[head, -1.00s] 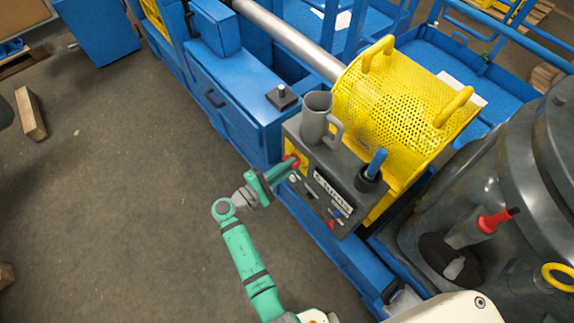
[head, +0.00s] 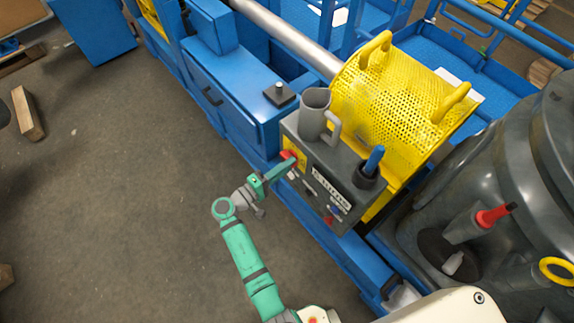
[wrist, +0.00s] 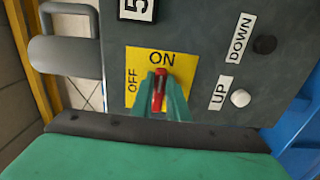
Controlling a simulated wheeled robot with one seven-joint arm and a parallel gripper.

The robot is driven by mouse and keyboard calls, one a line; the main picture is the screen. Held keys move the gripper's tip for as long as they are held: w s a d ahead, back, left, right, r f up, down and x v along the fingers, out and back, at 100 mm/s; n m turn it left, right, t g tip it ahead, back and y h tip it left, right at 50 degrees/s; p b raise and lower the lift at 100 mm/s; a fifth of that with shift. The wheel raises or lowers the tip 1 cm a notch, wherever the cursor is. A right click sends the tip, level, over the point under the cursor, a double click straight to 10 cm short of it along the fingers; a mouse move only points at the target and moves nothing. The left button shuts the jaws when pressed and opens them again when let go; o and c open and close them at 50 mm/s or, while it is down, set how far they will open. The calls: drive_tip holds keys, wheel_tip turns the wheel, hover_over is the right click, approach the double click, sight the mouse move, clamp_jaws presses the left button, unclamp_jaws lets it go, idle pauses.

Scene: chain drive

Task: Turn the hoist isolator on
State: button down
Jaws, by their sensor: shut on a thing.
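The hoist isolator is a red handle (wrist: 159,92) on a yellow plate (wrist: 133,60) marked OFF at left and ON at top in the wrist view. The handle stands upright there and points at ON. My gripper (wrist: 161,98) has its green fingers shut around the handle. In the head view the red handle (head: 288,155) shows at the left end of the grey control box, with my gripper (head: 283,166) at it. The part of the handle between the fingers is partly hidden.
The grey control box (head: 322,170) carries a grey jug (head: 314,115) and a cup with a blue handle (head: 372,162). Black DOWN (wrist: 264,44) and white UP (wrist: 240,98) buttons lie right of the plate. Open floor (head: 130,210) lies left.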

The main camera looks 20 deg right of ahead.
drive_tip(key=shift+s+f, duration=0.1)
drive_tip(key=c, duration=1.7)
unclamp_jaws()
drive_tip(key=v, duration=1)
drive_tip(key=shift+s+a, duration=0.1)
drive_tip(key=shift+a, duration=0.25)
